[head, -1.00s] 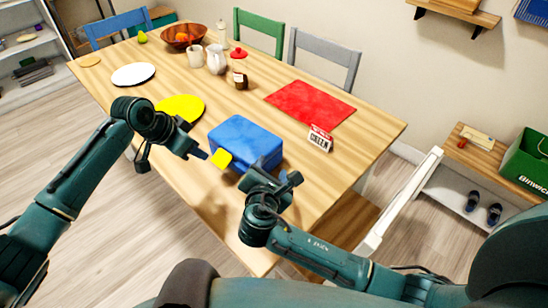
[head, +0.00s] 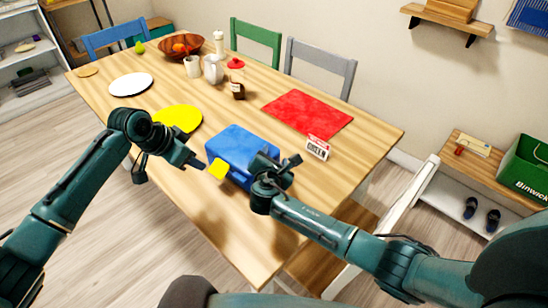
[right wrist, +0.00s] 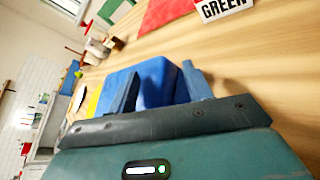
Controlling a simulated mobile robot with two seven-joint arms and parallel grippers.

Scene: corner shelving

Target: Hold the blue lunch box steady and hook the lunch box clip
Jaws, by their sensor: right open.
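The blue lunch box (head: 243,146) stands on the wooden table near its front edge. Its yellow clip (head: 218,169) sticks out from the front left side. My left gripper (head: 194,162) is just left of the box, close to the clip; whether its fingers are open is unclear. My right gripper (head: 284,166) is at the right side of the box and covers part of it. In the right wrist view, its two fingers (right wrist: 160,92) are spread, with the blue box (right wrist: 150,82) beyond and between them; contact cannot be told.
A small sign (head: 318,148) reading GREEN stands right of the box, near a red mat (head: 306,114). A yellow round mat (head: 178,119), a white plate (head: 131,84), a jug (head: 213,70) and a bottle (head: 237,86) are farther back. The front left tabletop is clear.

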